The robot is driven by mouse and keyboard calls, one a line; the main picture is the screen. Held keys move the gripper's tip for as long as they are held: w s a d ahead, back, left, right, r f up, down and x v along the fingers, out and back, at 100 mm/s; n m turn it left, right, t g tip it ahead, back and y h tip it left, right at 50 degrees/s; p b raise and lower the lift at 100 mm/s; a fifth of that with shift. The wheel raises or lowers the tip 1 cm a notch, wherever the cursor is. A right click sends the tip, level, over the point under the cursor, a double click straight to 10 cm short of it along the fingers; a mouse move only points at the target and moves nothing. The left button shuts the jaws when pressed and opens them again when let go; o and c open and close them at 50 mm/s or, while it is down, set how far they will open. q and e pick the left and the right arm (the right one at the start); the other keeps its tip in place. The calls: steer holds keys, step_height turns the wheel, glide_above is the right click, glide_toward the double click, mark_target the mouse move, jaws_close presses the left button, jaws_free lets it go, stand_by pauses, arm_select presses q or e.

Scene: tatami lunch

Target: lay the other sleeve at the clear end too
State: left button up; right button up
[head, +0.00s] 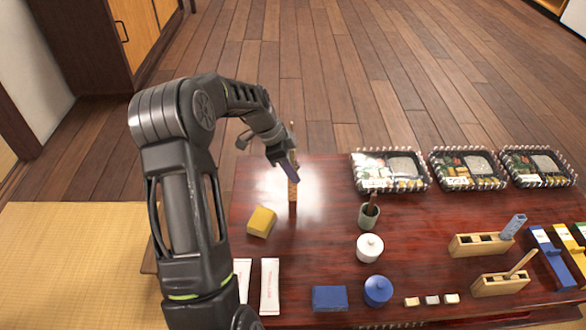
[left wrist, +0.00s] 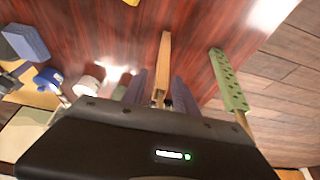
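Two white paper sleeves with red print lie side by side at the near left of the dark red table, one whole (head: 270,286) and one (head: 243,278) partly hidden by my left arm. My left gripper (head: 287,168) is above the table's far left part, away from them. In the left wrist view its two fingers (left wrist: 160,92) stand apart, with a slim tan wooden piece (left wrist: 164,60) showing between them. A tan patterned piece (head: 292,190) shows just below the fingers in the head view. A green dotted sleeve-like piece (left wrist: 230,80) shows beside the gripper. My right gripper is out of view.
A yellow block (head: 262,221), grey-green cup (head: 369,216), white jar (head: 369,248), blue jar (head: 377,290) and blue box (head: 329,298) stand nearby. Lunch trays (head: 390,171) line the far edge. Wooden stands (head: 480,245) are at right. Table between yellow block and cup is mostly bare.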

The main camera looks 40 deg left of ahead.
arm_select(q)
steer(key=p+v, duration=0.3)
steer(key=v, duration=0.9)
steer(key=shift+r+p, duration=0.15)
steer(key=shift+p, duration=0.15)
